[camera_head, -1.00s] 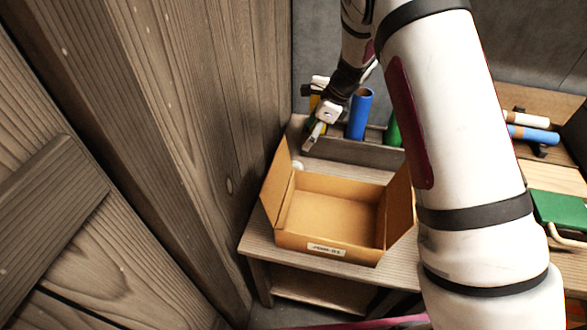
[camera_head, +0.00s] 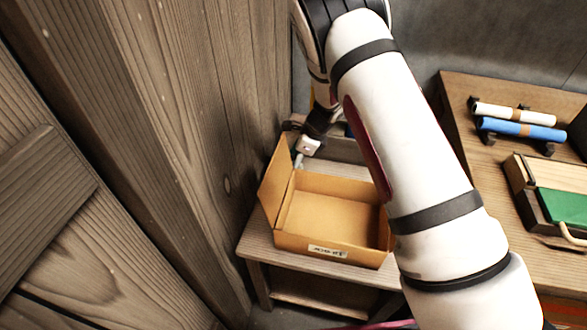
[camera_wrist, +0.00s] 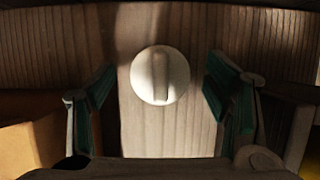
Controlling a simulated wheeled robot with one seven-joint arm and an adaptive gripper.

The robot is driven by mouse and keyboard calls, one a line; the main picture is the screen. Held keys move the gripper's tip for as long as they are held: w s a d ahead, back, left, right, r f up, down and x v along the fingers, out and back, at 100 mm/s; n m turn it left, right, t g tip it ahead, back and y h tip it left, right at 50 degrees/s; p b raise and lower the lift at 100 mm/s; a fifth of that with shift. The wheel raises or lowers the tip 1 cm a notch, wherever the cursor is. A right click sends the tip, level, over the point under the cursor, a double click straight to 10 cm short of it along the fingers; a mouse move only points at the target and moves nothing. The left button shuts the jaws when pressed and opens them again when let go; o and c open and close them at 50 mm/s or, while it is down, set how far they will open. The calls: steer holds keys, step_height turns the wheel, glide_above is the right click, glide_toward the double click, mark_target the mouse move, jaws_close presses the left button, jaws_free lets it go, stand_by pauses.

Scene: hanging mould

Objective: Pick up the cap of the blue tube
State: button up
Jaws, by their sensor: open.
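A round white cap (camera_wrist: 160,75) with a raised ridge across it lies on a wooden surface in the wrist view. My gripper (camera_head: 299,160) is open. Its green-padded fingers stand to the left and right of the cap, with a gap on both sides. In the head view my gripper is at the back left corner of the cardboard box, and I cannot make out the cap there.
The open cardboard box (camera_head: 325,241) stands on a small wooden table (camera_head: 258,248) just in front of my gripper. A tall wooden wall (camera_head: 215,130) is close on the left. A white roll (camera_head: 497,112) and a blue roll (camera_head: 508,127) lie on the right table.

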steer(key=shift+a+f, duration=0.15)
steer(key=shift+f, duration=0.3)
steer(key=c, duration=0.8)
